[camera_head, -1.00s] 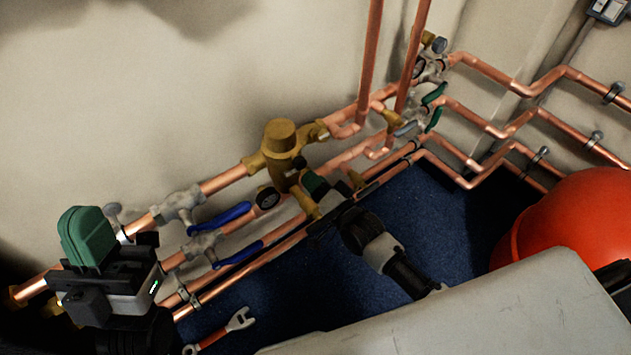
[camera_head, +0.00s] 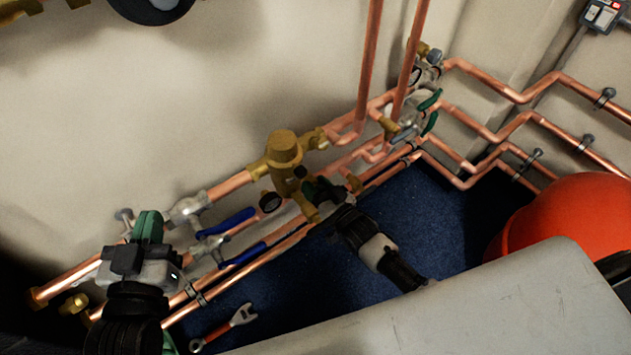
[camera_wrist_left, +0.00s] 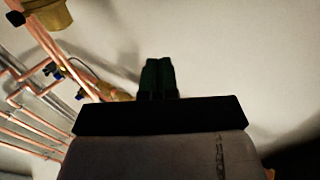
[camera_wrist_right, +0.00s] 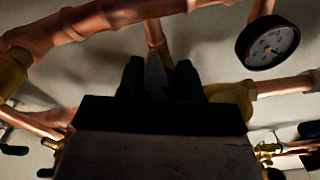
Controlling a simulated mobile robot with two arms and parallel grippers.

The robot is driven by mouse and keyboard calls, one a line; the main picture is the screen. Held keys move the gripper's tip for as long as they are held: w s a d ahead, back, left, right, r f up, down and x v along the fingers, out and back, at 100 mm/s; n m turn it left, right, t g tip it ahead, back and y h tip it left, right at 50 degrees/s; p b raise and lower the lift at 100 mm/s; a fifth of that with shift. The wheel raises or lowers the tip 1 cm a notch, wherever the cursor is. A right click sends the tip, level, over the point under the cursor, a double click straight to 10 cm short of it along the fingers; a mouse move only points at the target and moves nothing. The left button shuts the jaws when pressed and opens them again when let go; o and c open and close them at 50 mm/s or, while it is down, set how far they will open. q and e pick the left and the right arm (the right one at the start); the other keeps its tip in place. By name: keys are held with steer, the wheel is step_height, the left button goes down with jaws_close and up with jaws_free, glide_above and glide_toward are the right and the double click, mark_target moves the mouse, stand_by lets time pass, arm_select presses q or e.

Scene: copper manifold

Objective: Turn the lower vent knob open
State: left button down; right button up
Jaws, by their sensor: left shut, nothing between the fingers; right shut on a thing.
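My right gripper (camera_head: 316,190) is at the pipework below the brass mixing valve (camera_head: 285,165). In the right wrist view its dark fingers are shut around a thin grey piece (camera_wrist_right: 155,76). I take this for the lower vent knob, but the fingers and palm hide most of it. My left gripper (camera_head: 147,226) is shut and empty, in front of the wall at the left end of the pipes. Its fingers show together in the left wrist view (camera_wrist_left: 158,78).
Blue-handled valves (camera_head: 226,221) lie between my grippers. A round gauge (camera_wrist_right: 268,43) is close beside my right gripper. Copper pipes run along both walls. A wrench (camera_head: 228,325) lies on the blue carpet. A red rounded vessel (camera_head: 560,220) and a grey surface (camera_head: 440,305) stand at the right.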

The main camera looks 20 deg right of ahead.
steer(key=n+p, duration=0.1)
steer(key=n, duration=0.4)
steer(key=shift+n+p, duration=0.3)
steer(key=shift+p, duration=0.1)
arm_select(q)
steer(key=s+a+f+g+y, duration=0.2)
steer(key=s+f+g, duration=0.1)
steer(key=f+g, duration=0.3)
steer(key=shift+f+g, duration=0.3)
steer(key=shift+f, duration=0.15)
arm_select(e)
steer(key=n, duration=1)
steer(key=shift+n, duration=0.4)
arm_select(q)
steer(key=shift+r, duration=0.1)
arm_select(e)
steer(key=o, duration=0.9)
